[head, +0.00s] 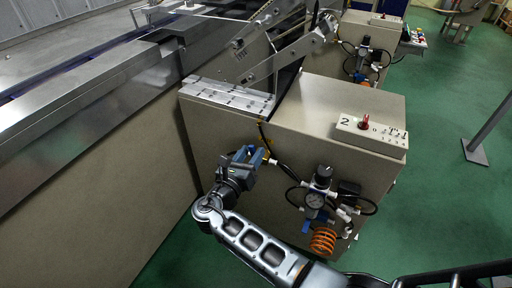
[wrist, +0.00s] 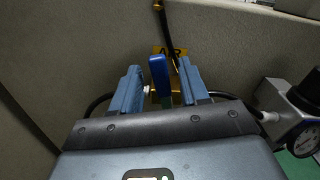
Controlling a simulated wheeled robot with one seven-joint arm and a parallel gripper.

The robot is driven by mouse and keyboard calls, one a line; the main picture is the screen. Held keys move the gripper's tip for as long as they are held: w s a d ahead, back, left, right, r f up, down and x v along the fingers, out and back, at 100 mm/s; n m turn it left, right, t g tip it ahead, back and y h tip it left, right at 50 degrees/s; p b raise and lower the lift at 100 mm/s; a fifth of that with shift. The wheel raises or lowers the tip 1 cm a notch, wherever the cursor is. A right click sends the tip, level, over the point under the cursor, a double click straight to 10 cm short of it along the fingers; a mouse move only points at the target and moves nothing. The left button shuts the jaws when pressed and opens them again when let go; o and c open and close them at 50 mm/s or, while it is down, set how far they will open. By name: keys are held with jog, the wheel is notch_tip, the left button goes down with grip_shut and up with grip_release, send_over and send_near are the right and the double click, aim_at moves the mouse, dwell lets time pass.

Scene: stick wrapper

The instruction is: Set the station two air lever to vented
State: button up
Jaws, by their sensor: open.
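The air lever (wrist: 159,74) is a blue handle on a brass valve, standing roughly upright in the wrist view. It sits between the two blue fingers of my gripper (wrist: 162,88), with gaps visible on both sides. My gripper is open and also shows in the head view (head: 250,157), at the front face of the station two cabinet (head: 225,128). There the gripper mostly hides the lever. A yellow AIR label (wrist: 177,52) is behind the lever, partly covered by it and a black hose.
A pressure gauge and regulator (head: 316,198) with an orange coiled hose (head: 322,241) are right of my gripper. A white panel (head: 371,136) marked 2 with a red knob sits on the cabinet. A conveyor (head: 70,95) runs along the left.

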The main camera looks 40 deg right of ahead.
aim_at(252, 153)
jog(key=shift+x, duration=1.75)
grip_shut()
